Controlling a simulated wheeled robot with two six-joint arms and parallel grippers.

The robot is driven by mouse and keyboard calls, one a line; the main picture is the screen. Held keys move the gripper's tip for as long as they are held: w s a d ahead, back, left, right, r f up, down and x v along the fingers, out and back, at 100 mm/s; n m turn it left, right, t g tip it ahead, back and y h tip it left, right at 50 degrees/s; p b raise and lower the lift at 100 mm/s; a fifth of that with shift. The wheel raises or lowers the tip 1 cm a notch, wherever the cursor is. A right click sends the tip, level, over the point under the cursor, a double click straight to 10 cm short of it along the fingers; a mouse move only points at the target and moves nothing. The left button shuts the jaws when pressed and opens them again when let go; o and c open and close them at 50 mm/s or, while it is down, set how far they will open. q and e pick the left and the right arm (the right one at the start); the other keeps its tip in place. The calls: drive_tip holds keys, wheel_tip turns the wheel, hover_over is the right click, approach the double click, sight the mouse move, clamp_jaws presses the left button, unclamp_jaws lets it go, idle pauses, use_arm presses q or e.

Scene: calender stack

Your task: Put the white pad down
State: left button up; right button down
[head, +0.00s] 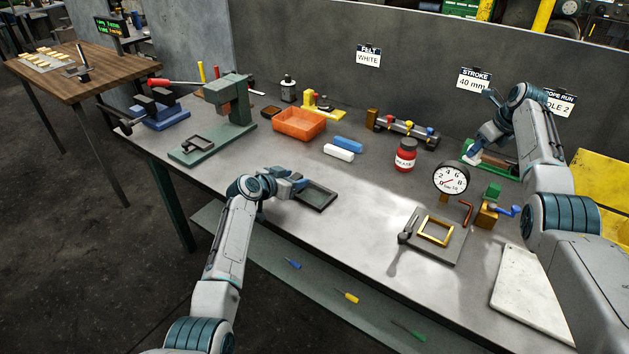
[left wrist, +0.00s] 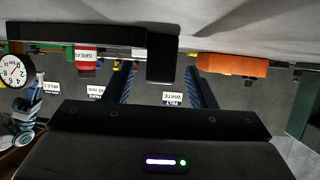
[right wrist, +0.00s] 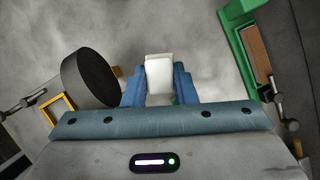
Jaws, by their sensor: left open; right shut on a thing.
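A white pad (right wrist: 159,75) is held between the blue fingers of my right gripper (right wrist: 159,85), with the table top seen beyond it. In the head view my right gripper (head: 477,152) is at the back right, beside the green fixture (head: 500,168); only a small white part of the pad (head: 471,161) shows there. Whether the pad touches the table cannot be told. My left gripper (head: 291,184) is open at the dark tray (head: 317,197); part of the tray (left wrist: 162,60) shows near its spread fingers in the left wrist view.
A white block (head: 339,153) and a blue block (head: 348,144) lie mid-table. A red grease jar (head: 405,155) and a dial gauge (head: 450,179) stand left of my right arm. An orange bin (head: 299,124) is further left. The front middle of the table is clear.

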drive_tip(key=shift+r, duration=0.15)
drive_tip(key=shift+f, duration=5.05)
drive_tip(key=shift+f, duration=0.1)
drive_tip(key=c, duration=1.2)
unclamp_jaws()
drive_tip(key=shift+o, duration=0.2)
drive_tip(key=v, duration=1.2)
